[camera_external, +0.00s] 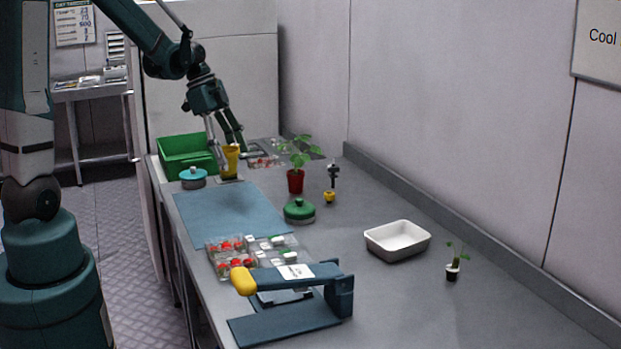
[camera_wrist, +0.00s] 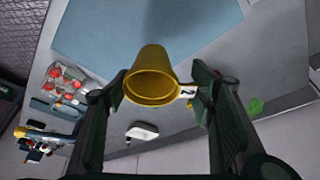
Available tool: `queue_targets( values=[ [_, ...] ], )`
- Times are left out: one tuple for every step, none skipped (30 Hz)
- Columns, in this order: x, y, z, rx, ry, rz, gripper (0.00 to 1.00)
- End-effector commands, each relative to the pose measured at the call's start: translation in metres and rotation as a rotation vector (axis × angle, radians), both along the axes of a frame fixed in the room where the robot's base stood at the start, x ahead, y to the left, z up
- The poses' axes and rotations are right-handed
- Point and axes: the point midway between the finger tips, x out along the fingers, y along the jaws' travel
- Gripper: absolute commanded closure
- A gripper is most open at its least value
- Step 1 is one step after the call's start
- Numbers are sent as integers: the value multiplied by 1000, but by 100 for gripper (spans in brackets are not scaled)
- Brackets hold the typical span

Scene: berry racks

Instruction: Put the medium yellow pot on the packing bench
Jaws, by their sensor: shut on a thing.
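A yellow pot (camera_external: 231,161) is held upright in my gripper (camera_external: 228,148) near the back left of the long grey bench (camera_external: 365,290). My gripper is shut on the pot. In the wrist view, the yellow pot (camera_wrist: 152,75) sits between the two dark fingers of my gripper (camera_wrist: 157,92), with its open mouth showing and a small white tag marked 2 at its right. The pot looks empty. A dark patch lies under it; I cannot tell whether the pot's base touches the surface. A much smaller yellow pot (camera_external: 330,197) with a dark stem stands further right.
A green crate (camera_external: 185,169) and a teal lidded tin (camera_external: 193,178) are close left of the pot. A red potted plant (camera_external: 296,182) and green tin (camera_external: 299,211) stand right. A blue mat (camera_external: 225,212) lies clear in front. Berry punnets (camera_external: 233,272) and a white tray (camera_external: 398,248) are nearer.

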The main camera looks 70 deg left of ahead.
Motion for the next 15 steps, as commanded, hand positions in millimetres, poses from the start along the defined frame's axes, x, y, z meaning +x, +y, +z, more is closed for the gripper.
queue_targets(
  values=[
    [-1, 1, 0, 0, 0, 2, 53],
    [-2, 1, 0, 0, 0, 3, 53],
    [-2, 1, 0, 0, 0, 3, 53],
    [-2, 2, 0, 0, 0, 3, 53],
    [-2, 2, 0, 0, 0, 3, 53],
    [-2, 1, 0, 0, 0, 3, 53],
    [-2, 1, 0, 0, 0, 3, 53],
    [-2, 1, 0, 0, 0, 2, 53],
    [-2, 1, 0, 0, 0, 2, 53],
    [-2, 1, 0, 0, 0, 2, 53],
    [-2, 1, 0, 0, 0, 2, 53],
    [-2, 1, -1, 0, 0, 2, 53],
    [-2, 1, -1, 0, 0, 2, 53],
    [-2, 1, -2, 0, 0, 2, 53],
    [-2, 1, -4, 0, 0, 2, 53]
  ],
)
